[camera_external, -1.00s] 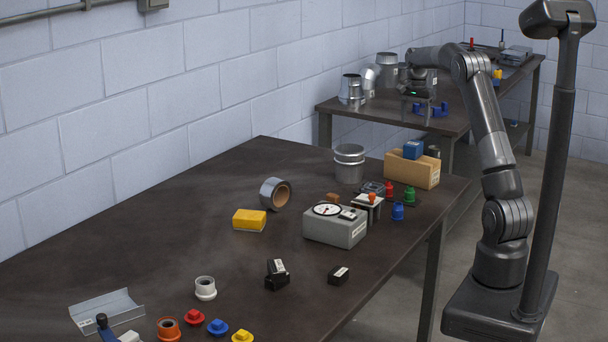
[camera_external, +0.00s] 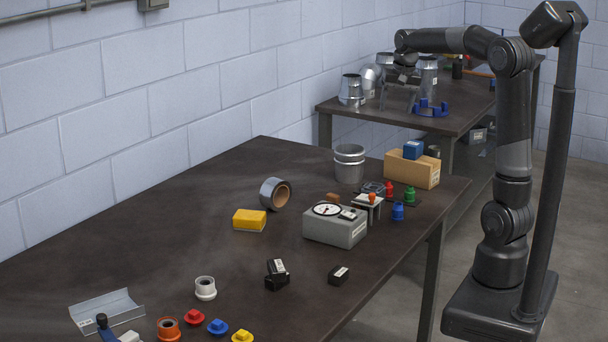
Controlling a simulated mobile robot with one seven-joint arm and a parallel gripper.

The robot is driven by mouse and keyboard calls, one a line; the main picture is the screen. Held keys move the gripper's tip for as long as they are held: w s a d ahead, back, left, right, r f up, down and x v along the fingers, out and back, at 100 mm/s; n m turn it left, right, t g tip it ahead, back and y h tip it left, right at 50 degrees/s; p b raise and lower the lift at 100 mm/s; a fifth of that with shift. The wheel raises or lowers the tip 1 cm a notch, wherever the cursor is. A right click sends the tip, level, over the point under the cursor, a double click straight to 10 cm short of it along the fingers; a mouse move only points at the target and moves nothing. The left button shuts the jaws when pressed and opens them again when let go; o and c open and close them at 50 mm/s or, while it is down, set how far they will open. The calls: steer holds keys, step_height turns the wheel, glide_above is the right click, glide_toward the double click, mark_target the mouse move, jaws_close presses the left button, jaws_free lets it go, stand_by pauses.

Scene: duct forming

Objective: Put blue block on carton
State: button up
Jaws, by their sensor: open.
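The blue block (camera_external: 413,149) rests on top of the tan carton (camera_external: 400,172), at the far right end of the near table. The block sits toward the carton's middle and touches nothing else that I can see. My gripper (camera_external: 397,104) is over the far table, beyond the carton and apart from both it and the block. It points down with its fingers apart, and I see nothing held between them. Its fingertips are small and partly confused with the metal duct pieces behind.
Metal duct pieces (camera_external: 351,90) and a blue bracket-like part (camera_external: 431,108) stand on the far table around my gripper. A metal cylinder (camera_external: 349,163) stands left of the carton. A grey gauge box (camera_external: 335,228) and small coloured parts lie in front. The near table's left middle is mostly clear.

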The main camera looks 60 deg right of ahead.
steer(key=s+a+f+n+t, duration=0.1)
steer(key=s+a+f+n, duration=0.1)
steer(key=s+a, duration=0.4)
steer(key=s+a+f+n+t, duration=0.1)
steer(key=s+a+f+n, duration=0.1)
steer(key=s+a+n, duration=0.3)
steer(key=s+a+f+n+t, duration=0.1)
steer(key=s+a+f+n, duration=0.1)
steer(key=s+a, duration=0.6)
steer(key=a+n, duration=0.1)
steer(key=a, duration=0.2)
steer(key=shift+s+f+n+y, duration=0.25)
steer(key=shift+f+n+y, duration=0.05)
steer(key=shift+f+y, duration=0.1)
